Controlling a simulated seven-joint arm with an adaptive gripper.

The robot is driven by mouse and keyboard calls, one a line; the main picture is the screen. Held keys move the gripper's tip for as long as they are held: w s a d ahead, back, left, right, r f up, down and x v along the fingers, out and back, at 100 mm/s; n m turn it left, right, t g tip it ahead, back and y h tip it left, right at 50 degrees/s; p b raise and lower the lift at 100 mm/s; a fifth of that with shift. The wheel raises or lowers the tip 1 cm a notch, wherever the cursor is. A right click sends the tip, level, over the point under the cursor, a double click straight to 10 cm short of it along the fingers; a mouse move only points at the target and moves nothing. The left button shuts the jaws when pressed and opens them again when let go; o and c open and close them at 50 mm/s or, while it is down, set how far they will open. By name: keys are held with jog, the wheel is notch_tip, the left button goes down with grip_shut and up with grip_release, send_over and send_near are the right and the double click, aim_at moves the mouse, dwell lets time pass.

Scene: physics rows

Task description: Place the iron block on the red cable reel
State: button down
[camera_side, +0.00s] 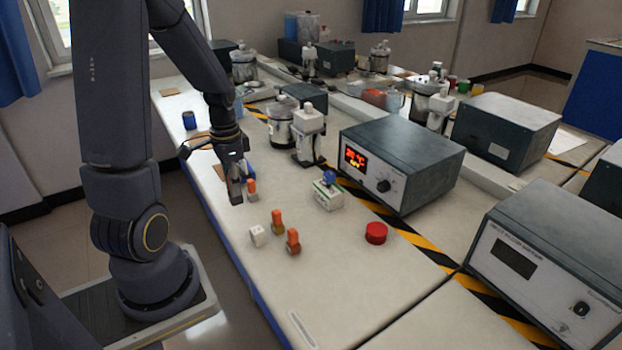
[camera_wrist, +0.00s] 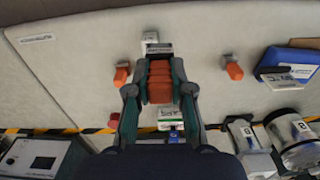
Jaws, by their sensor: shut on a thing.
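My gripper (camera_side: 237,192) hangs over the left part of the bench, pointing down. In the wrist view my gripper (camera_wrist: 160,78) is shut, with ribbed orange between its pads and a dark grey block end at the fingertips. I take the grey piece for the iron block (camera_wrist: 158,49); I cannot tell whether the orange belongs to it. In the side view the fingers mostly hide it. The red cable reel (camera_side: 376,233) is a short red cylinder on the bench, right of and apart from my gripper. It also shows at lower left in the wrist view (camera_wrist: 113,120).
Orange pieces (camera_side: 277,222) (camera_side: 293,240) and a white cube (camera_side: 257,235) stand on the bench near my gripper. Another orange piece (camera_side: 251,188) is just beside it. A white box with a blue knob (camera_side: 327,195) and a display unit (camera_side: 400,165) stand behind.

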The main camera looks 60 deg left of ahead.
jog(key=w+d+r+m, duration=0.2)
jog(key=w+d+m, duration=0.6)
jog(key=w+d, duration=1.05)
send_near(377, 229)
jog(key=shift+s, duration=0.4)
jog(key=shift+w+f, duration=0.35)
jog(key=shift+f, duration=1.65)
jog(key=shift+f, duration=0.15)
